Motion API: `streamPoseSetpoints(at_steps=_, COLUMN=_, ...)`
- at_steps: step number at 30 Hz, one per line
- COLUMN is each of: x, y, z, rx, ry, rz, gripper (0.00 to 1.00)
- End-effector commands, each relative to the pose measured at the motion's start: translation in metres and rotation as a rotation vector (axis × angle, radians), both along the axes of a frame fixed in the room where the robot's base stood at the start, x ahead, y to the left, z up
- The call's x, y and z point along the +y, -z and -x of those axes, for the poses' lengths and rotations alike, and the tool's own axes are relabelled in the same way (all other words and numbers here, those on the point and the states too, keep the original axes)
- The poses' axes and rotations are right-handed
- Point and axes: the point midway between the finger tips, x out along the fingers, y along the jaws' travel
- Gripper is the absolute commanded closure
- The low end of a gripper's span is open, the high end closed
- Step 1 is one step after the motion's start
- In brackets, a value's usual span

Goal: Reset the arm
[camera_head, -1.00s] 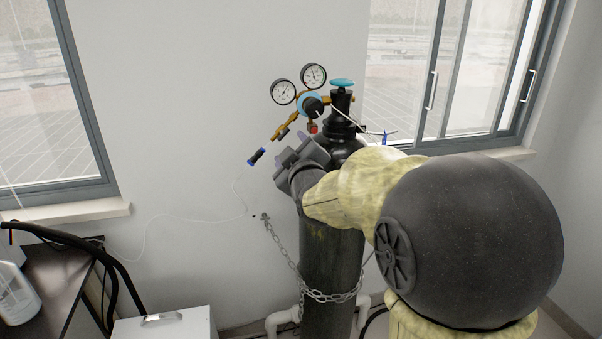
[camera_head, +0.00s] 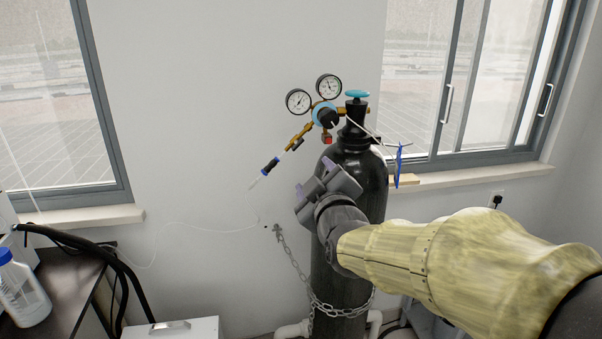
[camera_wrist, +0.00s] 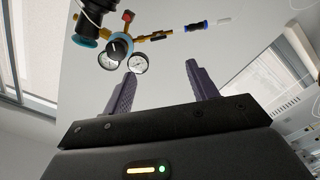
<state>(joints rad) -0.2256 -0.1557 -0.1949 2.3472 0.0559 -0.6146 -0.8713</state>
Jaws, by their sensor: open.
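My gripper (camera_head: 309,193) is in front of the upper left side of the black gas cylinder (camera_head: 358,172), below the regulator. In the wrist view its two grey-purple fingers (camera_wrist: 160,85) stand wide apart with nothing between them. My pale yellow arm reaches in from the lower right of the head view and hides part of the cylinder. The regulator with two round gauges (camera_head: 312,103) sits at the top of the cylinder, and it also shows at the upper left of the wrist view (camera_wrist: 121,52). I cannot tell the exact gap between gripper and cylinder.
A chain (camera_head: 295,268) holds the cylinder near the wall. A blue valve wheel (camera_head: 357,94) tops it. A thin white hose hangs from the blue connector (camera_head: 270,166). A bench with a bottle (camera_head: 22,290) stands at left, a white box (camera_head: 172,329) at lower middle. The wall between the windows is bare.

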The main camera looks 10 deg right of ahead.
Motion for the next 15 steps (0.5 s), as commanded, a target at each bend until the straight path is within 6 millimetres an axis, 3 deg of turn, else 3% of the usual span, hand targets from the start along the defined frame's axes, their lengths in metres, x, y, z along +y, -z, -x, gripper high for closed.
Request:
streamPoseSetpoints(at_steps=4, x=0.001, y=0.018, z=0.001, rx=0.116, ry=0.0, rz=-0.063, gripper=0.42)
streamPoseSetpoints(at_steps=8, x=0.002, y=0.058, z=0.013, rx=0.351, ry=0.026, rz=-0.194, gripper=0.42)
streamPoseSetpoints(at_steps=11, x=0.003, y=0.096, z=0.036, rx=0.574, ry=0.087, rz=-0.319, gripper=0.42)
streamPoseSetpoints(at_steps=15, x=0.001, y=0.139, z=0.084, rx=0.876, ry=0.231, rz=-0.482, gripper=0.42)
